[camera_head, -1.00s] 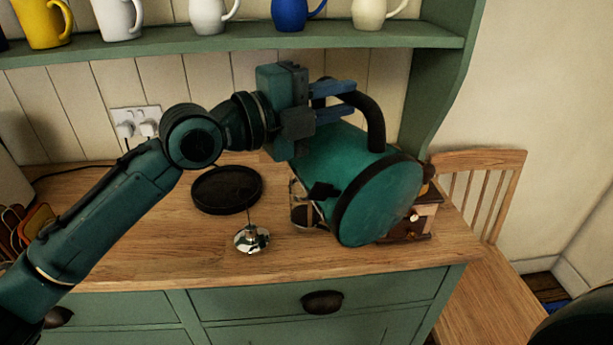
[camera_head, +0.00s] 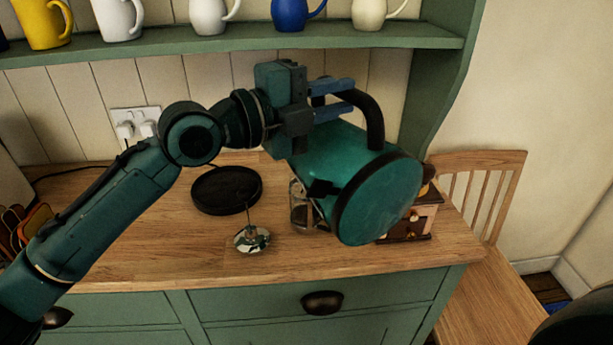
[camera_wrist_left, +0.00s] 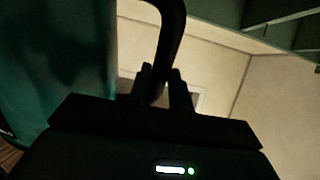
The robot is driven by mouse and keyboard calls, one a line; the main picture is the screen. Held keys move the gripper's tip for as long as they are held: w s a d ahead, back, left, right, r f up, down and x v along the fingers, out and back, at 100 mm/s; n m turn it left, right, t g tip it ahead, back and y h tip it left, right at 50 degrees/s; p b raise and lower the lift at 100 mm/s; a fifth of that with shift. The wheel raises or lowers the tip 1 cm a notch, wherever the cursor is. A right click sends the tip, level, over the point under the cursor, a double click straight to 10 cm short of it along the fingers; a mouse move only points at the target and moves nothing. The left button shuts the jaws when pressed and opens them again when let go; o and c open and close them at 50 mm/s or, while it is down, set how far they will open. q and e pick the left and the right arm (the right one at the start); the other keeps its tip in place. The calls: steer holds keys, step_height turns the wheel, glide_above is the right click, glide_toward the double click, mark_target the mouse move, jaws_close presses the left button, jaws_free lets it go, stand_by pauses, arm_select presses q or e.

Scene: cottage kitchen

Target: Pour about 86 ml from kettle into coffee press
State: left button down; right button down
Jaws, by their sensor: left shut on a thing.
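The teal kettle (camera_head: 345,165) is held tilted above the worktop, its round base facing toward me and to the right. My left gripper (camera_head: 345,97) is shut on the kettle's black handle (camera_head: 370,118); the handle also shows between the fingers in the left wrist view (camera_wrist_left: 168,40). The glass coffee press (camera_head: 299,207) stands on the worktop below and behind the kettle, mostly hidden by it. The press's lid with its plunger rod (camera_head: 252,238) lies apart on the worktop to the left. The kettle's spout and any stream are not clear to see. My right gripper is not in view.
A round black kettle base (camera_head: 227,190) sits left of the press. A small wooden grinder box (camera_head: 418,222) stands right, partly behind the kettle. A shelf (camera_head: 230,42) with several mugs hangs above.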

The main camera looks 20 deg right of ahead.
arm_select(q)
steer(key=shift+w+r, duration=0.15)
steer(key=shift+r, duration=0.2)
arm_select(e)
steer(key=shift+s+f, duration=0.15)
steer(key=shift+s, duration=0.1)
arm_select(q)
steer(key=shift+w+a+r, duration=0.1)
steer(key=shift+w, duration=0.05)
stand_by(0.4)
